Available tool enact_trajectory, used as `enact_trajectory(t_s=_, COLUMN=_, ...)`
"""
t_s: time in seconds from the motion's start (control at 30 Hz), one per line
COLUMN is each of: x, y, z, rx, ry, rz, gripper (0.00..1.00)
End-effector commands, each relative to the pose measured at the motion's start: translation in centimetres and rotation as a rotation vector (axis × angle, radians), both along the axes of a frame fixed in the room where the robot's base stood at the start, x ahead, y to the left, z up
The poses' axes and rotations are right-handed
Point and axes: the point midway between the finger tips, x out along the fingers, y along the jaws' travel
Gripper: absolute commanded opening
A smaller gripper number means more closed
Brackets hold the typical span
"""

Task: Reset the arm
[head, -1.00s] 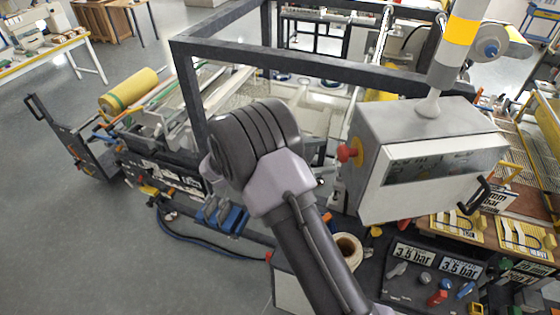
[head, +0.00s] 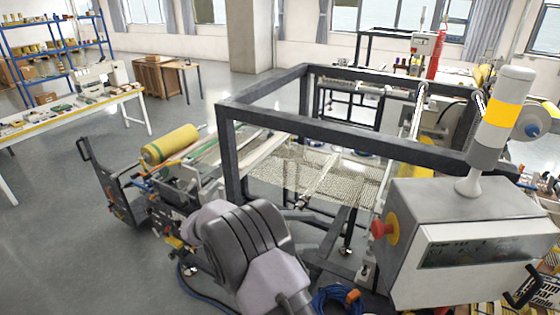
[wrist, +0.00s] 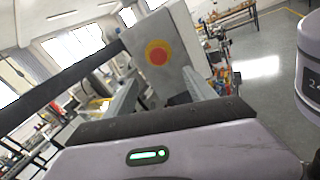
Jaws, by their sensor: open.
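My arm (head: 250,250) rises from the bottom middle of the head view, in front of the laminating machine. Its gripper is hidden in that view. In the wrist view my gripper (wrist: 162,82) has its two grey fingers apart, with a gap between them and nothing held. Behind the fingers is the control box (wrist: 178,30) with a red stop button (wrist: 158,54) on a yellow plate. The distance from the fingers to the box is hard to tell.
The machine's dark frame (head: 262,112) surrounds the mesh (head: 330,172). The control box (head: 440,212) with a signal light (head: 500,115) stands close on the right. A yellow roll (head: 170,143) lies at left. Open grey floor is on the left.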

Motion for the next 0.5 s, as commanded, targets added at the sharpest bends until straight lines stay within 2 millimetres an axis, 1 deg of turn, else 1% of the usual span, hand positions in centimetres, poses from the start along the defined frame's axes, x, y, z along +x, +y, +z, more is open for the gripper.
enact_trajectory(t_s=0.03, x=-0.5, y=-1.0, z=-0.9, rx=0.04, ry=-0.017, rz=-0.022, gripper=0.64)
enact_trajectory(t_s=0.07, x=-1.0, y=-2.0, z=-1.5, rx=0.081, ry=-0.033, rz=-0.042, gripper=0.64)
enact_trajectory(t_s=0.13, x=-3.5, y=-4.9, z=-3.5, rx=0.224, ry=-0.099, rz=-0.109, gripper=0.64)
enact_trajectory(t_s=0.17, x=-5.0, y=-6.1, z=-4.7, rx=0.302, ry=-0.141, rz=-0.142, gripper=0.64)
enact_trajectory(t_s=0.2, x=-7.3, y=-7.5, z=-6.6, rx=0.413, ry=-0.211, rz=-0.194, gripper=0.64)
enact_trajectory(t_s=0.27, x=-11.0, y=-8.7, z=-9.9, rx=0.584, ry=-0.336, rz=-0.277, gripper=0.64)
enact_trajectory(t_s=0.3, x=-13.5, y=-8.8, z=-12.3, rx=0.7, ry=-0.435, rz=-0.338, gripper=0.64)
enact_trajectory(t_s=0.37, x=-16.9, y=-8.3, z=-16.2, rx=0.875, ry=-0.607, rz=-0.444, gripper=0.64)
enact_trajectory(t_s=0.4, x=-18.9, y=-7.4, z=-18.9, rx=0.99, ry=-0.733, rz=-0.52, gripper=0.64)
enact_trajectory(t_s=0.47, x=-21.3, y=-5.5, z=-22.6, rx=1.151, ry=-0.931, rz=-0.646, gripper=0.64)
enact_trajectory(t_s=0.5, x=-22.4, y=-4.3, z=-24.7, rx=1.247, ry=-1.061, rz=-0.729, gripper=0.64)
